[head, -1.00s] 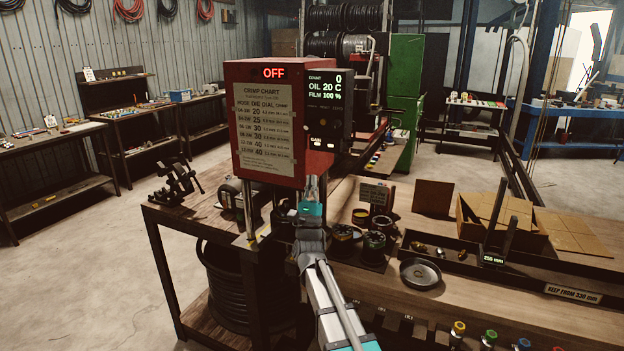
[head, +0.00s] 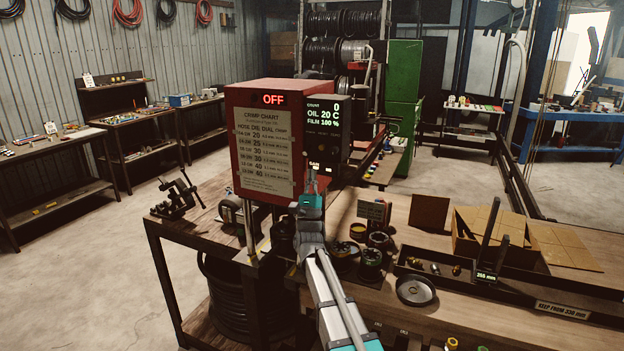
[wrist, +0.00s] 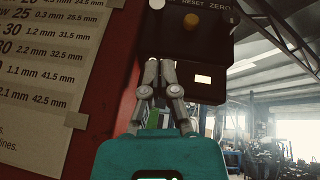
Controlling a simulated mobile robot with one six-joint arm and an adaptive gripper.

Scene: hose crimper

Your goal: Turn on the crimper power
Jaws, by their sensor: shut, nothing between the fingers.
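The red crimper (head: 285,97) stands on the bench with a lit red OFF sign (head: 273,99) at its top. Its dark control panel (head: 324,125) on the right side reads count 0, oil 20 C and film 100 %. In the wrist view the panel's lower part (wrist: 207,50) shows a yellow button (wrist: 191,21), a RESET and ZERO label, and a lit pale rectangle (wrist: 202,79). My gripper (head: 313,176) is shut and empty just below the panel, beside the red housing. In the wrist view its fingertips (wrist: 160,66) point up close to the panel's underside; contact cannot be told.
A crimp chart (head: 265,152) is on the crimper's front. Round dies (head: 371,262), a round dish (head: 415,291) and an open cardboard box (head: 475,238) sit on the bench to the right. A small vise (head: 175,197) stands at left.

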